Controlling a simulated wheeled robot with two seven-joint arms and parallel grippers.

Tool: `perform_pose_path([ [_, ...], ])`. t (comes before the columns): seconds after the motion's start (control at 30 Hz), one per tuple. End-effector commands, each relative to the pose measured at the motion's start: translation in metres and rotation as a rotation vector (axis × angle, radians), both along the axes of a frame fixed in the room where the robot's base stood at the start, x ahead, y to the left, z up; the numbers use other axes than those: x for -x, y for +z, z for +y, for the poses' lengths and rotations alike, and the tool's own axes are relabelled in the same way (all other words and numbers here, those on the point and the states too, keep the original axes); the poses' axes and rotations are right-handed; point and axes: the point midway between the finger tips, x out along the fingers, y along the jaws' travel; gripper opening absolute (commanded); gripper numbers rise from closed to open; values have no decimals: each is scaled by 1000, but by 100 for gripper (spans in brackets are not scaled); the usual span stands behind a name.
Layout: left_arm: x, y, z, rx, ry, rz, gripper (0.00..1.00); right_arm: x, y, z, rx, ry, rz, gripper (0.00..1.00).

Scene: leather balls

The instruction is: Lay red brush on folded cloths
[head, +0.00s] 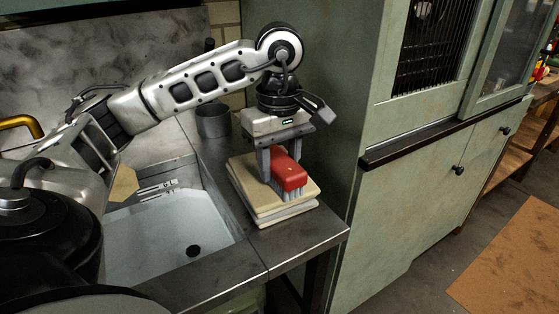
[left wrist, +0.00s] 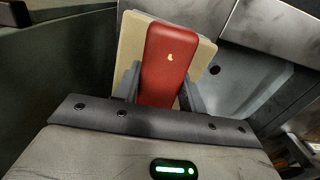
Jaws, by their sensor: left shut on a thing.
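The red brush (head: 289,173) has a red back and grey bristles pointing down. It is over the folded cloths (head: 247,193), a cream and grey stack on the metal counter to the right of the sink. The bristles look at or just above the top cloth; I cannot tell if they touch. My left gripper (head: 281,165) points down from above and is shut on the brush, one finger on each side. In the left wrist view the brush (left wrist: 165,62) lies between the fingers, with the cream cloth (left wrist: 131,45) behind it. My right gripper is not in view.
The sink (head: 170,240) is left of the cloths. A grey cup (head: 213,121) stands behind them on the counter. A green cabinet (head: 420,190) rises close on the right. The counter's front edge (head: 300,245) is near the stack.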

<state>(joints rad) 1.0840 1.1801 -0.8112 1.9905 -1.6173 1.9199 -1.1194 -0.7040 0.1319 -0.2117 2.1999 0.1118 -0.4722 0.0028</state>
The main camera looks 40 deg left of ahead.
Motion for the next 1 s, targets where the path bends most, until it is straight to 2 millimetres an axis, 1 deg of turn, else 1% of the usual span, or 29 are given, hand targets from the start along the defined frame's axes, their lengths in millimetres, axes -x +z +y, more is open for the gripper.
perform_pose_path([
  [0.03,0,-1,0,0,0,0,49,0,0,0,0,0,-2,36],
  [0.07,0,-1,0,0,0,0,57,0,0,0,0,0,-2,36],
  [0.1,0,-1,0,0,0,0,62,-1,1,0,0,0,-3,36],
  [0.37,0,0,0,0,0,0,62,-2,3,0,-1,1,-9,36],
  [0.5,-1,10,0,1,0,-2,62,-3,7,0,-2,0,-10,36],
  [0.57,-1,20,0,0,0,-5,62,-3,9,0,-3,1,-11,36],
  [0.63,-1,34,-1,2,-2,-6,62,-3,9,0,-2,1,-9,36],
  [0.67,-1,42,-1,1,-2,-6,62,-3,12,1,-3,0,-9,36],
  [0.7,-1,56,0,-1,0,-7,62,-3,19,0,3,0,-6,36],
  [0.8,-1,79,0,-1,1,-6,62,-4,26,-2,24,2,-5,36],
  [0.9,0,98,0,-2,1,-5,62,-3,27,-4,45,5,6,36],
  [1.0,0,112,0,0,1,-3,62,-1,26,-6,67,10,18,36],
])
